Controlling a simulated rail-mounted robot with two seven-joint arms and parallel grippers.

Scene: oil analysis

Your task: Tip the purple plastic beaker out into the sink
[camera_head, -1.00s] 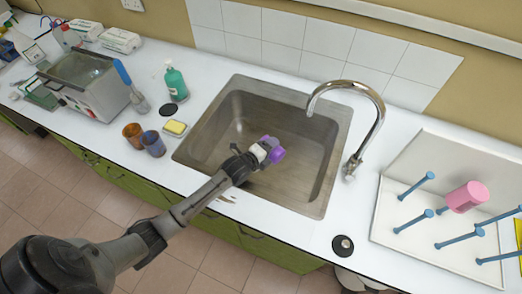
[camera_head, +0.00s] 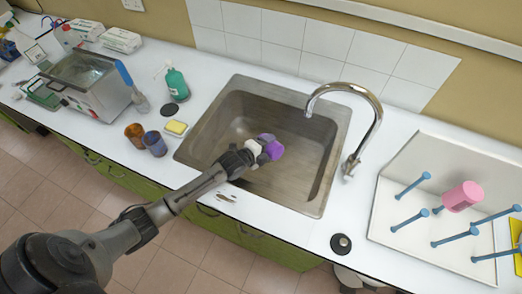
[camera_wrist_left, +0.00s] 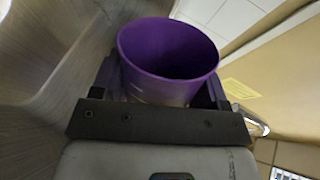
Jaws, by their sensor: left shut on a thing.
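The purple plastic beaker (camera_head: 272,149) is held over the front part of the metal sink (camera_head: 235,117). My left gripper (camera_head: 259,152) is shut on it. In the left wrist view the beaker (camera_wrist_left: 167,50) sits between the fingers, its open rim facing the camera's upper side and its inside dark. I cannot tell whether anything is in it. In the head view the beaker looks tilted, lying partly on its side. My right gripper is not in view.
A chrome tap (camera_head: 372,115) arches over the sink's right side. A drying rack with blue pegs (camera_head: 456,237) holds a pink beaker (camera_head: 462,196) at right.

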